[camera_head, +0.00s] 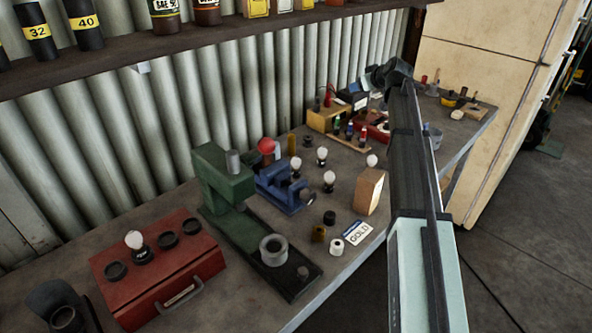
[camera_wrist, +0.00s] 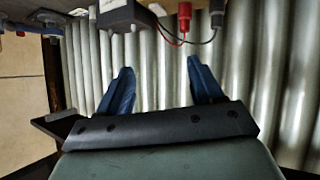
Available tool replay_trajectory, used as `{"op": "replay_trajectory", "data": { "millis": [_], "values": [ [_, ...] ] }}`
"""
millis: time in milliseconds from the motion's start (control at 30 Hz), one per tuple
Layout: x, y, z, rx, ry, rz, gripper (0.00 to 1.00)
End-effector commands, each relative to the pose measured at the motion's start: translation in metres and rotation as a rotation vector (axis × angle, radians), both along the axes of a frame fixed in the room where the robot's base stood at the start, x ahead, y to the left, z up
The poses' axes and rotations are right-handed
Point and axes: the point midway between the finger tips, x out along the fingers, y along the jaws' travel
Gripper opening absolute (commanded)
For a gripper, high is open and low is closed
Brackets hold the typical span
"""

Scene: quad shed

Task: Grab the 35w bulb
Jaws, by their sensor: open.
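Several white bulbs with dark bases show in the head view. One bulb (camera_head: 134,240) stands on a red case at the front left. A group stands mid-bench: a bulb by the blue vise (camera_head: 296,163), one behind it (camera_head: 322,154), one in front (camera_head: 329,178) and one behind the wooden block (camera_head: 372,160). I cannot read a wattage on any bulb. My gripper (camera_wrist: 160,68) is open, with two blue fingers apart and nothing between them. In the head view its end (camera_head: 388,74) is over the far part of the bench, away from the bulbs.
The red case (camera_head: 190,250), green press (camera_head: 222,180), blue vise (camera_head: 285,190) and wooden block (camera_head: 368,191) crowd the bench. A GOLD card (camera_head: 358,235) lies near the front edge. A shelf (camera_head: 150,53) overhangs the back. Wired gear (camera_wrist: 125,14) is near my fingers.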

Motion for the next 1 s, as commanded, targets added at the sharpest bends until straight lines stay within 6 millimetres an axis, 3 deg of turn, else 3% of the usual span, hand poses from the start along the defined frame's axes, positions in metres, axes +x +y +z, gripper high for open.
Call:
{"op": "replay_trajectory", "data": {
  "millis": [33, 100, 300, 400, 600, 700, 867, 1000],
  "values": [
    [-0.011, 0.031, -0.008, -0.068, 0.056, 0.076, 0.66],
    [-0.028, 0.065, -0.019, -0.161, 0.139, 0.177, 0.66],
    [-0.090, 0.145, -0.042, -0.420, 0.369, 0.460, 0.66],
    [-0.126, 0.175, -0.047, -0.534, 0.481, 0.591, 0.66],
    [-0.184, 0.211, -0.047, -0.695, 0.663, 0.786, 0.66],
    [-0.201, 0.219, -0.045, -0.737, 0.719, 0.840, 0.66],
    [-0.214, 0.223, -0.046, -0.764, 0.759, 0.876, 0.66],
    [-0.215, 0.223, -0.063, -0.764, 0.763, 0.880, 0.66]
  ]
}}
